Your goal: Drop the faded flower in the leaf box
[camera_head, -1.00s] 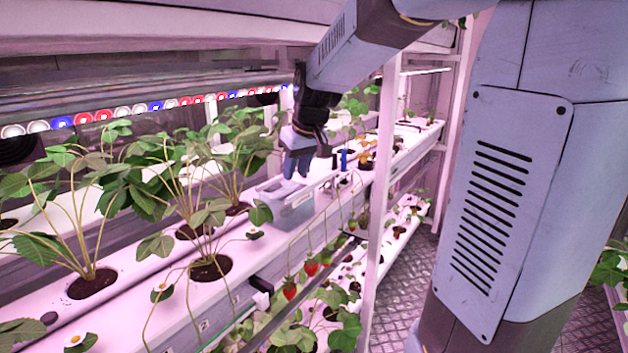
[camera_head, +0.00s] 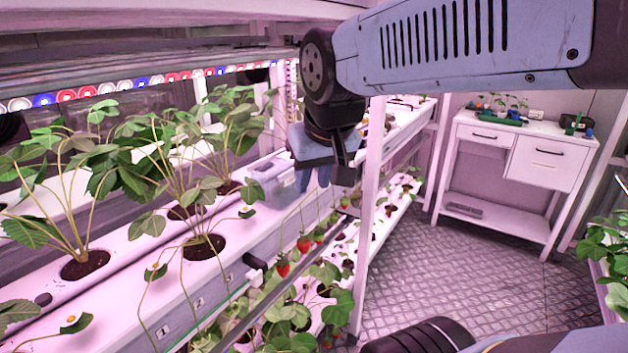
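My gripper (camera_head: 314,178) points down in front of the rack, just right of a grey-blue box (camera_head: 268,184) on the upper shelf. The box may be the leaf box, but I see no label. Part of the box is behind my gripper. The fingers are small and dark-edged, so I cannot tell whether they are open or shut, or hold anything. A white flower with a yellow centre (camera_head: 246,212) hangs at the shelf's front edge, and another flower (camera_head: 74,322) is at the lower left. I cannot tell whether either is faded.
Strawberry plants (camera_head: 205,190) fill the left part of the upper shelf, with red berries (camera_head: 303,243) hanging in front. A white rack post (camera_head: 367,220) stands close right of my gripper. The floor (camera_head: 460,275) is clear up to a white cabinet (camera_head: 520,165).

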